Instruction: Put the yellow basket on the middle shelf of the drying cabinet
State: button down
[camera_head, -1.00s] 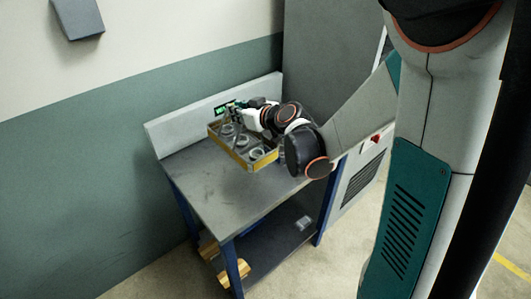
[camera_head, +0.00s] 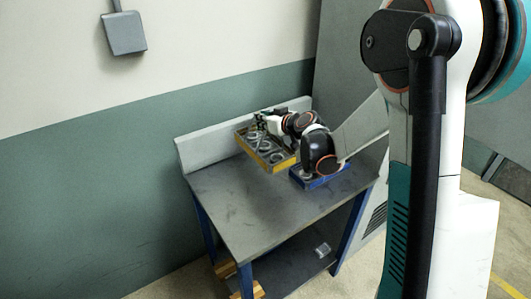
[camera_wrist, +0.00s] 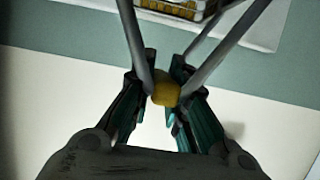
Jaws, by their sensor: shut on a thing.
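The yellow basket (camera_head: 275,161) holds several grey rings and hangs above the back part of the grey table. My gripper (camera_head: 262,121) is at its top. In the wrist view my gripper (camera_wrist: 165,92) is shut on the yellow grip where the grey handle rods meet. Part of a wire container with yellow in it (camera_wrist: 186,10) shows at the top edge of the wrist view. I cannot make out the drying cabinet or its middle shelf in these views.
A blue basket (camera_head: 318,181) sits on the right of the table (camera_head: 240,210), partly behind my arm. The table has a raised back panel (camera_head: 205,151) and a lower shelf (camera_head: 300,268) with a small pale item.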

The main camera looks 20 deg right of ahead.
aim_at(268, 148)
notch_tip(268, 148, down, 12)
jog(key=b, duration=0.3)
jog(key=shift+r, duration=0.2)
jog(key=shift+f, duration=0.15)
jog(key=c, duration=1.6)
grip_release()
